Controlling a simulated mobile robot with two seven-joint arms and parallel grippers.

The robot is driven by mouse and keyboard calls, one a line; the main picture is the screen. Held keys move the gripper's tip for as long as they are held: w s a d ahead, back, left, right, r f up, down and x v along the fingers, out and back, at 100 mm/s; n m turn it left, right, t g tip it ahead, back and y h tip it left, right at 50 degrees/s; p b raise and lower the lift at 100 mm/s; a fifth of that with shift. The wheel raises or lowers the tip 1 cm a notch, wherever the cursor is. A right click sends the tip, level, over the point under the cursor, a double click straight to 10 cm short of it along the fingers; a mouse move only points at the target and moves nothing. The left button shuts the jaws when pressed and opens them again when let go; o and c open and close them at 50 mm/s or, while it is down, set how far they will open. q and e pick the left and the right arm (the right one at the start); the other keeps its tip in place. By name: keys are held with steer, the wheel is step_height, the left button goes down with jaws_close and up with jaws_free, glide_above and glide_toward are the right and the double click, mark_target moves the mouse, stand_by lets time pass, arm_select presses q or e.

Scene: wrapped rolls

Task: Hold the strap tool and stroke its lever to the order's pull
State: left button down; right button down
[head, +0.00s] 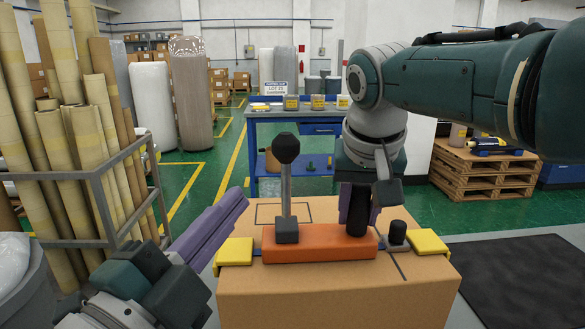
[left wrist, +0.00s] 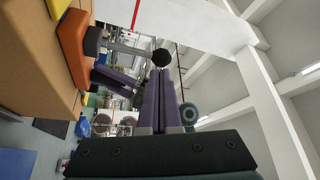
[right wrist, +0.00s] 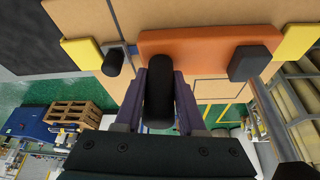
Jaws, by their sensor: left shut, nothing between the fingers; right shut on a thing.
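The orange strap tool (head: 320,248) lies across the top of a cardboard box (head: 330,295). Its grey lever (head: 286,190) stands upright at the left end, topped by a black ball knob (head: 286,148). My right gripper (head: 358,205) is shut on the tool's black grip (right wrist: 158,95), with one finger on each side. My left gripper (head: 240,200) is shut and empty, left of the lever and below the knob's height in the picture. In the left wrist view the knob (left wrist: 160,57) shows just beyond the closed fingertips; whether they touch cannot be told.
Yellow corner pieces (head: 236,251) (head: 428,241) sit on the box edges, with a blue strap between. A rack of tubes (head: 100,180) stands close on the left. A blue workbench (head: 300,116) and pallets (head: 480,170) stand behind.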

mark_target(286, 179)
steer(key=shift+s+f, duration=0.1)
arm_select(q)
steer(key=d+r+m, duration=0.1)
steer(key=d, duration=0.1)
steer(key=s+d+r+m+g, duration=0.1)
steer(key=r+m, duration=0.1)
steer(key=shift+d+m+g, duration=0.3)
steer(key=shift+d, duration=0.05)
steer(key=f+x, duration=0.1)
steer(key=x, duration=0.9)
steer(key=shift+r, duration=0.35)
steer(key=shift+a, duration=0.15)
